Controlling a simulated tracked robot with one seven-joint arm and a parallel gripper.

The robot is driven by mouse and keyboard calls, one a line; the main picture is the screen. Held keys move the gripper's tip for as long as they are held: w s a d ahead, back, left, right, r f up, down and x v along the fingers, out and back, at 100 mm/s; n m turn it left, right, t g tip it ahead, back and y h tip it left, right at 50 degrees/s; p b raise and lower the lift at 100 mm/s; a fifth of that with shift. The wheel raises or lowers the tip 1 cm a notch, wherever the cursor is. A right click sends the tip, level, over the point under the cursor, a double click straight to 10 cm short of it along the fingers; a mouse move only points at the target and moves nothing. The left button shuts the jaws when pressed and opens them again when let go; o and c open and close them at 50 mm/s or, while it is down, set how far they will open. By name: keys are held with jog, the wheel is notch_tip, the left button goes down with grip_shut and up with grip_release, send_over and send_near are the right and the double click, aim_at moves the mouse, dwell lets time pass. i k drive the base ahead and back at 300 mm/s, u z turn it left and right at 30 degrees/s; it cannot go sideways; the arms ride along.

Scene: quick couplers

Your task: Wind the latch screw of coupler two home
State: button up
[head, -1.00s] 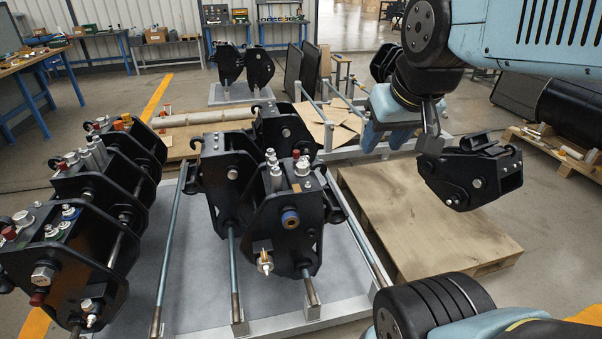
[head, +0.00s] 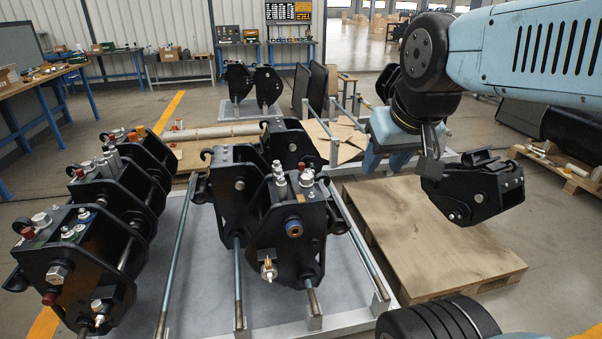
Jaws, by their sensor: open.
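Black couplers with fittings on top stand in a left row (head: 75,255) and a centre group (head: 290,225); I cannot read which is coupler two. My gripper (head: 430,166) hangs at the right, open, well apart from these fittings. Its fingertips are partly hidden and overlap another black coupler (head: 475,188) in the picture; contact is unclear.
The centre couplers stand on a pale frame (head: 345,321) with long blue-grey rods (head: 178,255). A wooden pallet (head: 430,235) lies at the right. More couplers (head: 250,85) and workbenches (head: 40,85) stand behind. Open floor (head: 555,255) shows at the far right.

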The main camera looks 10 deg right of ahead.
aim_at(306, 182)
jog(key=i, duration=0.95)
